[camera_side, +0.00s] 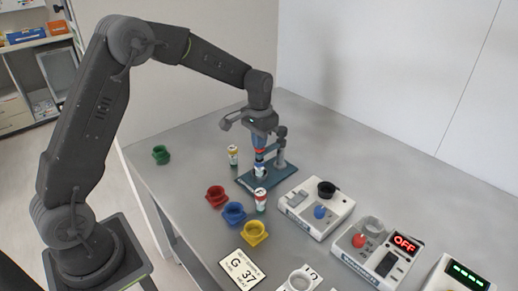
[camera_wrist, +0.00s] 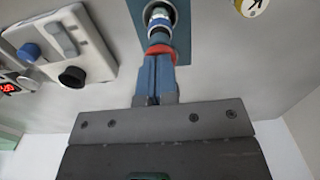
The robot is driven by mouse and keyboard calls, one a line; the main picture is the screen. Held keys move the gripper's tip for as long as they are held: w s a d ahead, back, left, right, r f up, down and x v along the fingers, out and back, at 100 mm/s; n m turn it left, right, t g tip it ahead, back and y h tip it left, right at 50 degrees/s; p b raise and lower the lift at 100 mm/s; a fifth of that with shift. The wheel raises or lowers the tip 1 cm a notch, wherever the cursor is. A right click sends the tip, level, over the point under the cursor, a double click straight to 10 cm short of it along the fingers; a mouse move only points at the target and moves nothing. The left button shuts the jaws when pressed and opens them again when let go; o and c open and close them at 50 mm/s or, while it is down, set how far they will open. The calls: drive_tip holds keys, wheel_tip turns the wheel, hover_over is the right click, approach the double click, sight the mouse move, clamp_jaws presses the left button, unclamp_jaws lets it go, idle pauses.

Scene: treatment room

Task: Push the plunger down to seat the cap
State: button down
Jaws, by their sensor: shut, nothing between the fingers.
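My gripper (camera_side: 260,144) is shut, with nothing between its fingers, and points down over the capping press. In the wrist view my blue fingers (camera_wrist: 158,62) are closed together right at the red plunger top (camera_wrist: 160,49). They look to be touching it, but a small gap cannot be ruled out. The press has a blue base plate (camera_side: 246,182) and a grey post (camera_side: 280,160) beside the plunger. A vial (camera_side: 260,172) stands upright under the plunger; it also shows in the wrist view (camera_wrist: 160,14). Whether its cap is seated cannot be told.
Two more vials stand near the press, one left (camera_side: 233,155) and one in front (camera_side: 261,200). Red (camera_side: 216,196), blue (camera_side: 234,213), yellow (camera_side: 253,233) and green (camera_side: 161,155) cups stand left. A white device (camera_side: 322,224) is to the right. The back right table is clear.

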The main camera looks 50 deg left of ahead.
drive_tip(key=shift+f, duration=0.2)
drive_tip(key=shift+r, duration=4.1)
drive_tip(key=s+d+r+t, duration=0.1)
drive_tip(key=s+d+r, duration=0.1)
drive_tip(key=s+r, duration=0.4)
drive_tip(key=s+d+r+t, duration=0.2)
drive_tip(key=s+d+r, duration=0.1)
drive_tip(key=s, duration=0.5)
drive_tip(key=s+d+f+t, duration=0.2)
drive_tip(key=s, duration=1.2)
drive_tip(key=shift+d+t, duration=0.2)
drive_tip(key=shift+t, duration=0.1)
drive_tip(key=c, duration=1.8)
unclamp_jaws()
drive_tip(key=shift+c, duration=0.2)
